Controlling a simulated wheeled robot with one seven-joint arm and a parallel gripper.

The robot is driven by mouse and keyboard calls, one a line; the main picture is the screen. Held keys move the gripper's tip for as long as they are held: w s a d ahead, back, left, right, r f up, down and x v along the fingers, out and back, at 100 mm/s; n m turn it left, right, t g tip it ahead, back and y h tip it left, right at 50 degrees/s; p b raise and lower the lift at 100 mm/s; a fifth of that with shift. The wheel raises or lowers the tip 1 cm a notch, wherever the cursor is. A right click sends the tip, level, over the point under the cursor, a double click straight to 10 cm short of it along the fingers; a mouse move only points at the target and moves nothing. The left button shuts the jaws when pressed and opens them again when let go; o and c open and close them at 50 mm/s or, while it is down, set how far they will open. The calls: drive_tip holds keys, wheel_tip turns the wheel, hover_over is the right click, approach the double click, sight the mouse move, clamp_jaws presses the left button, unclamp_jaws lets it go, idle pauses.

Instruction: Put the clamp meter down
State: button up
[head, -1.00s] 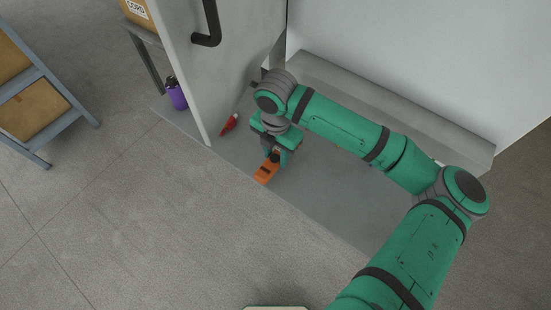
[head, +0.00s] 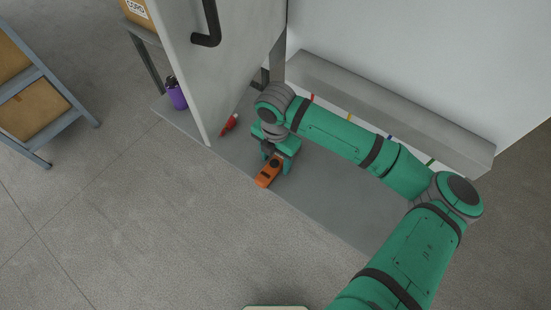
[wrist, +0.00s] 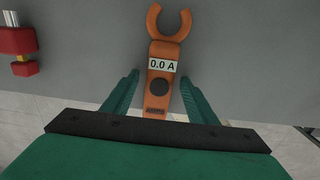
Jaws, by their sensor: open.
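The orange clamp meter (head: 268,173) lies on the grey floor plate near its front edge. In the wrist view the clamp meter (wrist: 160,75) shows its open hook-shaped jaw at the top, a "0.0 A" display and a dark dial. My gripper (head: 274,163) is over the meter's handle end. In the wrist view my gripper's green fingers (wrist: 160,95) stand open, one on each side of the meter's body, with a gap on both sides. The lower end of the meter is hidden behind my gripper's palm.
A red object (head: 230,124) lies on the plate left of my gripper, near the door panel (head: 190,60); it shows at the wrist view's left edge (wrist: 15,42). A purple bottle (head: 176,94) stands behind the panel. A grey ledge (head: 400,105) runs along the back. The plate's right part is clear.

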sight(276, 162)
drive_tip(key=shift+r, duration=0.1)
wheel_tip(276, 162, up, 12)
idle(0.5)
idle(0.5)
